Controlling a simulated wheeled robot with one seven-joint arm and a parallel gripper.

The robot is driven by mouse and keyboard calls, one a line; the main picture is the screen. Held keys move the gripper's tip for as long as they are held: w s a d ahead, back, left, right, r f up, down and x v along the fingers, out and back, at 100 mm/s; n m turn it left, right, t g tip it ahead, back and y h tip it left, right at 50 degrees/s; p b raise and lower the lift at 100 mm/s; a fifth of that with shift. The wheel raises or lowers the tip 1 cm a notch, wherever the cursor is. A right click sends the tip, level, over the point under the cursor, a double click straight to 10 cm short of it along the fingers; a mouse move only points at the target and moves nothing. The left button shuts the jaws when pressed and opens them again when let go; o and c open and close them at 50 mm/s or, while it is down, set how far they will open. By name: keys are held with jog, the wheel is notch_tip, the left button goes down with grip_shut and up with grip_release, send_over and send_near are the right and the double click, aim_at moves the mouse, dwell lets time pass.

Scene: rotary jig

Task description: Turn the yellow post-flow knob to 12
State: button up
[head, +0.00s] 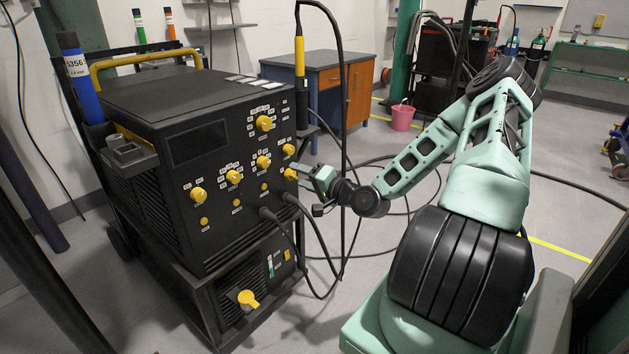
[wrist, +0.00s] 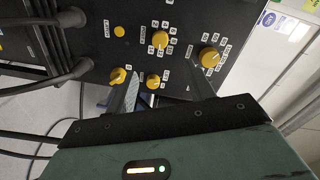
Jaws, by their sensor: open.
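At the panel's right edge are a lower knob (head: 290,174) and an upper knob (head: 289,149). My gripper (head: 312,175) is just right of these two in the head view. In the wrist view my gripper (wrist: 160,92) is open and empty. The upper edge knob (wrist: 153,81) shows between its fingers; the lower edge knob (wrist: 118,75) shows beside the left finger. No knob is visibly gripped.
Other yellow knobs (wrist: 160,39) (wrist: 210,57) are close by on the panel. Two thick cable plugs (head: 268,213) stick out below, their cables hanging to the floor. A torch with a yellow handle (head: 299,57) hangs at the panel's right edge. Open floor lies to the right.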

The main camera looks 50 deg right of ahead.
jog(key=shift+s+r, duration=0.1)
jog(key=shift+s, duration=1.95)
jog(key=w+a+f+n+g+y, duration=0.1)
jog(key=a+f+n+g+y, duration=0.1)
jog(key=a+n+g, duration=0.45)
jog(key=w+a+f+n+g+y, duration=0.2)
jog(key=a+n, duration=0.1)
jog(key=a, duration=0.7)
jog(key=s+a+r+n+g+h, duration=0.25)
jog(key=s+a+n+g, duration=0.3)
jog(key=a, duration=0.65)
jog(key=s+a+r+n+g, duration=0.1)
jog(key=s+a+r+n, duration=0.1)
jog(key=s+a+r, duration=0.35)
jog(key=s+a+r+n+g+h, duration=0.1)
jog(key=s+a+r+n, duration=0.1)
jog(key=s, duration=0.6)
jog(key=s+a+r+n+g, duration=0.1)
jog(key=s+a+r+n, duration=0.1)
jog(key=s+a+r, duration=0.3)
notch_tip(320, 180, up, 15)
jog(key=s+p, duration=0.1)
jog(key=p, duration=1.5)
jog(key=shift+s+d+f, duration=0.15)
jog(key=shift+s+d, duration=0.05)
jog(key=shift+d, duration=0.15)
